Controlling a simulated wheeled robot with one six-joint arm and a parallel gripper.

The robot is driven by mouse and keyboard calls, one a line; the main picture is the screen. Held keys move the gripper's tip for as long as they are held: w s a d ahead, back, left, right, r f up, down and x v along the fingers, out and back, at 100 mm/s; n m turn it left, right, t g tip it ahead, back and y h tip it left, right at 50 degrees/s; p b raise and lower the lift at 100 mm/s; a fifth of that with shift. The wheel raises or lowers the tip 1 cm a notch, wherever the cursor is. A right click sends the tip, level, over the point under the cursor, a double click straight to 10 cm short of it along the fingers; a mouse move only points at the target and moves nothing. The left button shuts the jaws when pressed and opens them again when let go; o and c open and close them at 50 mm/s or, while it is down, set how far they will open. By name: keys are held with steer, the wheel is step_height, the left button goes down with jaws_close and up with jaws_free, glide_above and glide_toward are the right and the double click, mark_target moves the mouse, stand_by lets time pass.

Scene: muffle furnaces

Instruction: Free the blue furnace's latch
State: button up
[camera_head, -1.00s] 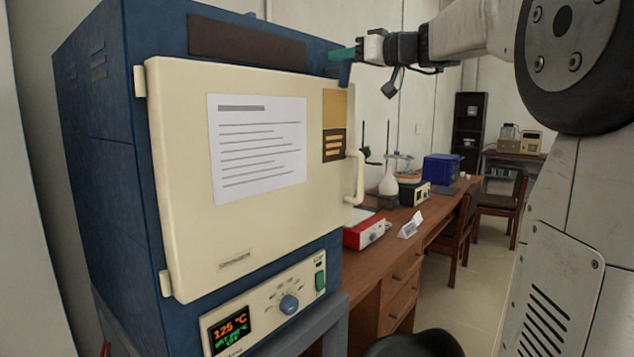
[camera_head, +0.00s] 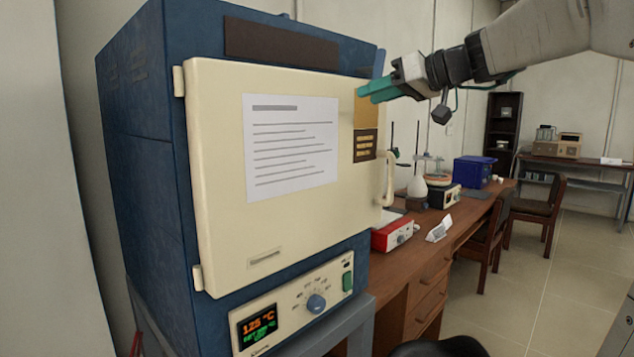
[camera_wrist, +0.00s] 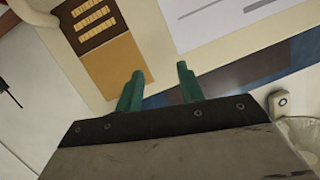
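The blue furnace (camera_head: 136,150) fills the left half of the head view. Its cream door (camera_head: 235,225) appears shut and carries a white paper sheet. A cream handle (camera_head: 387,178) stands upright on the door's right edge; no separate latch can be made out. My gripper (camera_head: 375,91), with green fingers, is by the door's upper right corner, above the handle. In the wrist view, my gripper (camera_wrist: 158,88) has its fingers apart with nothing between them.
A control panel (camera_head: 295,303) with a lit display sits under the door. To the right, a wooden bench (camera_head: 425,262) holds a red-fronted device (camera_head: 392,236), glassware and a blue box (camera_head: 473,171). Chairs stand beside it. The floor (camera_head: 540,280) at right is open.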

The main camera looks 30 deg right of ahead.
steer(key=s+a+f+g, duration=0.3)
steer(key=s+a+f, duration=0.1)
steer(key=f, duration=0.3)
steer(key=s+a+f+m+g+h, duration=0.1)
steer(key=s+a+f+g, duration=0.1)
steer(key=s+a+f, duration=0.2)
steer(key=shift+a+f+g, duration=0.4)
steer(key=shift+a+f, duration=1.2)
steer(key=shift+f, duration=0.35)
